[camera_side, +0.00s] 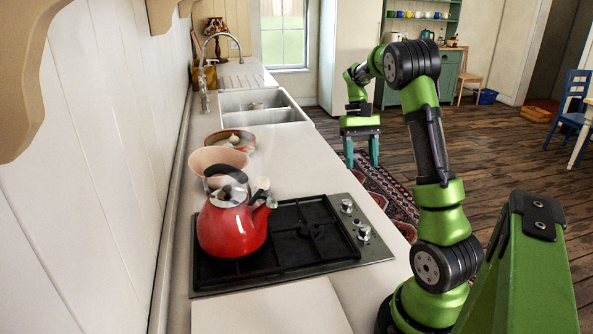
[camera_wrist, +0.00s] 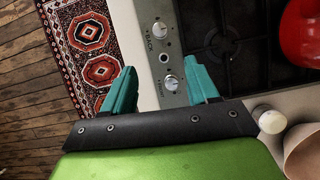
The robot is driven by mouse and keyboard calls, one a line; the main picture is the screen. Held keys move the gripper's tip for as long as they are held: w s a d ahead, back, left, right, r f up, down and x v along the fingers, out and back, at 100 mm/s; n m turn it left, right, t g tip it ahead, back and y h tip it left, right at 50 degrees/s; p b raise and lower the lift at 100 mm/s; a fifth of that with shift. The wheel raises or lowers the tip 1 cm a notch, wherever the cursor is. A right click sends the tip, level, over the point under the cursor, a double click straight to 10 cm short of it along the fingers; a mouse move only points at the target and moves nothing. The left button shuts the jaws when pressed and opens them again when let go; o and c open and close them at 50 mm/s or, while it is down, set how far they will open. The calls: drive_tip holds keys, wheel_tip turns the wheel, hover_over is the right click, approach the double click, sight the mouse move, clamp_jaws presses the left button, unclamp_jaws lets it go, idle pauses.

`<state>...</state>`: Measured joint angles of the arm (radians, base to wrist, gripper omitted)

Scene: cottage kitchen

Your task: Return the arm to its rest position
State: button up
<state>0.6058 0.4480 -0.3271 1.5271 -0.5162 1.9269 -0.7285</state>
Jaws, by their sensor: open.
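My green arm rises at the right of the side view. My gripper (camera_side: 361,150) hangs from its end with teal fingers pointing down. It is in the air beyond the hob, over the floor side of the counter edge. In the wrist view my gripper (camera_wrist: 162,88) has its two teal fingers spread apart with nothing between them. Behind the fingers, that view shows the hob's control knobs (camera_wrist: 159,30) and the counter edge.
A red kettle (camera_side: 232,225) stands on the black hob (camera_side: 305,235). A pinkish bowl (camera_side: 205,160), a shallower dish (camera_side: 240,141) and a sink (camera_side: 262,108) lie behind it along the counter (camera_side: 310,150). A patterned rug (camera_side: 395,198) lies on the wooden floor.

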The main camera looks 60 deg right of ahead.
drive_tip(key=w+a+r+n+t+h, duration=0.1)
drive_tip(key=w+a+t, duration=0.15)
drive_tip(key=a, duration=0.55)
drive_tip(key=w+a+r+t+h, duration=0.1)
drive_tip(key=a+t+h, duration=0.15)
drive_tip(key=a, duration=0.55)
drive_tip(key=s+a+r+n+t+y, duration=0.1)
drive_tip(key=s+a+r+n+t, duration=0.1)
drive_tip(key=a, duration=0.5)
drive_tip(key=s+a+r+n+t+y, duration=0.1)
drive_tip(key=s+a+r+n+t, duration=0.1)
drive_tip(key=a, duration=0.6)
drive_tip(key=shift+s+a+r+t, duration=0.25)
drive_tip(key=shift+s+t, duration=0.2)
drive_tip(key=shift+t, duration=0.25)
